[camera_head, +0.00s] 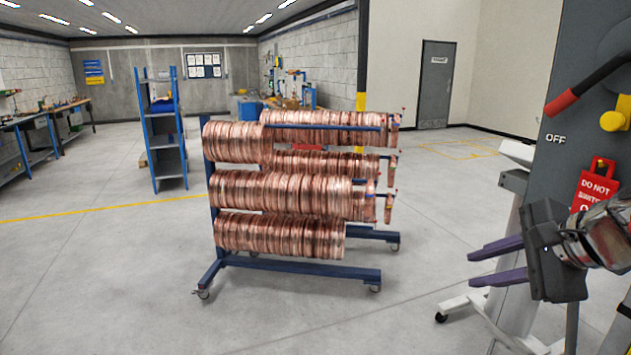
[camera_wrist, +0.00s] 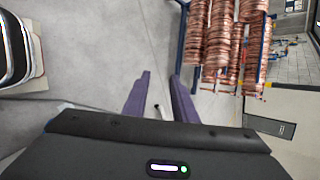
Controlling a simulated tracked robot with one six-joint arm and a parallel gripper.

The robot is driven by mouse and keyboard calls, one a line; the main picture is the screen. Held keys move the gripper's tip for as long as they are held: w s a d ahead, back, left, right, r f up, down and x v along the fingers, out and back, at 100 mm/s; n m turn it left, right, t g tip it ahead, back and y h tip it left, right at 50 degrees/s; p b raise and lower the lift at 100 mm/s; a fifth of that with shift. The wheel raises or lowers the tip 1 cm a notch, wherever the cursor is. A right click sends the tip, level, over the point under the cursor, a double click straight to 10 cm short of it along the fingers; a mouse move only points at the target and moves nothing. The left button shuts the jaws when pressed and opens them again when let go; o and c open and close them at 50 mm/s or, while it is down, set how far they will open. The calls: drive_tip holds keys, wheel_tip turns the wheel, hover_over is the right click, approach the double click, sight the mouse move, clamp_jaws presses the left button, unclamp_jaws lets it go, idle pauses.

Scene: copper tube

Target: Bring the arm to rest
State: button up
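My gripper (camera_head: 497,262) is at the right of the head view, held out level with its fingers pointing left toward the coil rack. Its two purple fingers are apart with nothing between them. The wrist view shows the same open fingers (camera_wrist: 160,98) over bare floor. The copper tube coils (camera_head: 280,191) hang in rows on a blue wheeled rack (camera_head: 300,268) in the middle of the head view. The coils also show at the top right of the wrist view (camera_wrist: 228,40). The gripper is well apart from the rack and touches nothing that I can see.
A grey panel (camera_head: 563,150) with an OFF label, a red-tipped lever and a red tag (camera_head: 594,184) stands close behind my gripper. A blue shelf unit (camera_head: 165,130) and workbenches (camera_head: 38,136) are at the left. The floor (camera_head: 120,270) left of the rack is clear.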

drive_tip(key=s+a+f+n+g+h, duration=0.1)
drive_tip(key=s+a+f+n+h, duration=0.1)
drive_tip(key=s+a+f+n, duration=0.4)
drive_tip(key=s+a+f+n+g+h, duration=0.1)
drive_tip(key=s+a+f+n, duration=0.5)
drive_tip(key=f+n, duration=0.4)
drive_tip(key=s+n, duration=0.1)
drive_tip(key=n, duration=0.1)
drive_tip(key=shift+s+a+n+g+h, duration=0.25)
drive_tip(key=shift+a+n+g+h, duration=0.05)
drive_tip(key=shift+a+g+h, duration=0.1)
idle(1.0)
